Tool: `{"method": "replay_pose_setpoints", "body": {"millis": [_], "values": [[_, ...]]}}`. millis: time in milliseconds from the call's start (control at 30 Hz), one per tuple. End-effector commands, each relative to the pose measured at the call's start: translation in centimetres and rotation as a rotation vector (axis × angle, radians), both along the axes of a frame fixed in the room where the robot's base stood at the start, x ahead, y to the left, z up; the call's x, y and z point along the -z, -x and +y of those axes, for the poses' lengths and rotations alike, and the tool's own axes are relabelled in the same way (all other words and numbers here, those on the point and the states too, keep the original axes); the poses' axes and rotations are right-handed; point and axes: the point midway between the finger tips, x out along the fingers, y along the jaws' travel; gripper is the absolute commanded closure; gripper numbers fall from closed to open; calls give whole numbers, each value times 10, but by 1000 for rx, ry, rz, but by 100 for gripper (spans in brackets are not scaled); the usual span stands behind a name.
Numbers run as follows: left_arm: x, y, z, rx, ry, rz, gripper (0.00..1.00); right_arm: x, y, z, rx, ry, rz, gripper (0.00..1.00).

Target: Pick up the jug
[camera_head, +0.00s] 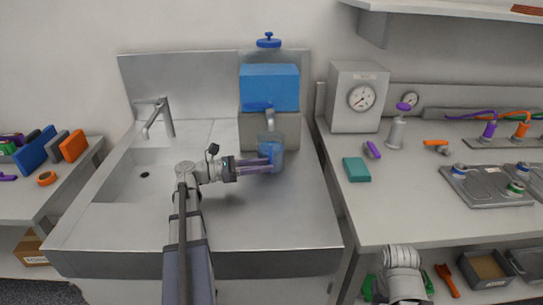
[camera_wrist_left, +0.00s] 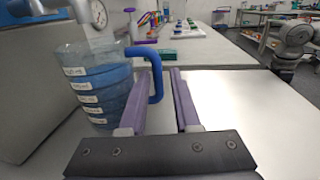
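The clear jug (camera_head: 277,158) stands upright on the steel counter, below the tap of the blue dispenser. In the left wrist view the jug (camera_wrist_left: 88,88) is on the left, with blue contents, several white labels and a blue handle (camera_wrist_left: 157,82). My left gripper (camera_head: 266,165) reaches to the jug from the left in the head view. Its purple fingers are apart, and the handle shows between them in the left wrist view (camera_wrist_left: 163,68). I cannot tell whether a finger touches the handle. My right gripper is not in view.
The blue dispenser (camera_head: 269,88) stands behind the jug with its tap (camera_head: 270,118) close above it. A sink with a faucet (camera_head: 157,116) is at the left. A gauge box (camera_head: 358,97) and a teal block (camera_head: 356,169) are on the right bench. The front counter is clear.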

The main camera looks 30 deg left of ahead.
Motion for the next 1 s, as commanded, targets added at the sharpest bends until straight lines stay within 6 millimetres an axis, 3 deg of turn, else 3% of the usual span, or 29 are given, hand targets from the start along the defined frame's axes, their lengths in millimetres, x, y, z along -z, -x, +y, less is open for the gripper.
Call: {"method": "replay_pose_setpoints", "body": {"millis": [267, 600, 833, 1000], "values": [[-1, -8, -8, 1, 0, 0, 69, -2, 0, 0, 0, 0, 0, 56], [-4, -37, -40, 2, -1, -1, 69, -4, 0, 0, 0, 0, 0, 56], [-4, -39, -41, -1, -1, -1, 69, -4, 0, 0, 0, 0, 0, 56], [-4, -39, -41, 0, -1, -1, 88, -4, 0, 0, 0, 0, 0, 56]]}}
